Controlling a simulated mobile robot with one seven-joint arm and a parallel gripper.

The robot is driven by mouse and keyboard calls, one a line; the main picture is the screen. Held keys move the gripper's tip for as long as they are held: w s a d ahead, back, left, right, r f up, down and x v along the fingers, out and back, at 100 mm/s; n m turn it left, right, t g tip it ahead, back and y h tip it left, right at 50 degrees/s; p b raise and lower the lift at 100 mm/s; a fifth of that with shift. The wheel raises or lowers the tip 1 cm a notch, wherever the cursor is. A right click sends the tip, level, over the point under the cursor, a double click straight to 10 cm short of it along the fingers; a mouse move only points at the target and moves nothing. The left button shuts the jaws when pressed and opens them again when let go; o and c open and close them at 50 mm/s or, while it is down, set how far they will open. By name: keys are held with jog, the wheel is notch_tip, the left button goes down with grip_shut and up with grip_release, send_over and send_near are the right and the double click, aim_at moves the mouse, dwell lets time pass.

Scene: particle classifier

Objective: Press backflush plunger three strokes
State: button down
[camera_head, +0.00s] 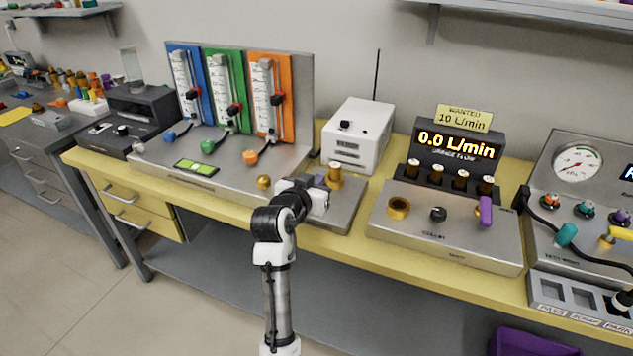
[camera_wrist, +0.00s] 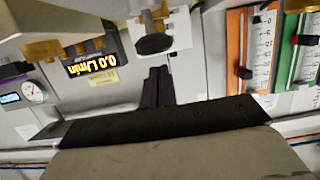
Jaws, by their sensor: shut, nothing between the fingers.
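An upright brass fitting (camera_head: 335,174) stands on a small grey plate (camera_head: 345,217) in the middle of the bench. No label that I can read marks it as the backflush plunger. My gripper (camera_head: 319,181) is just left of this fitting in the head view and partly covers the plate. I cannot tell whether they touch. In the wrist view my gripper (camera_wrist: 157,82) shows its two dark fingers side by side, shut and empty. A dark round knob or cap (camera_wrist: 155,43) appears beyond the fingertips there.
Left are the blue, green and orange flow gauges (camera_head: 270,100). A white box (camera_head: 357,135) with an antenna stands behind the plate. Right is a panel (camera_head: 440,225) with a purple handle (camera_head: 485,211) and a display (camera_head: 457,145) reading 0.0 L/min. The bench's yellow front edge is near my arm.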

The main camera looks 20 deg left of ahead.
jog(key=shift+f, duration=0.45)
notch_tip(320, 180, down, 3)
jog(key=shift+f+b, duration=0.1)
jog(key=shift+b, duration=1.1)
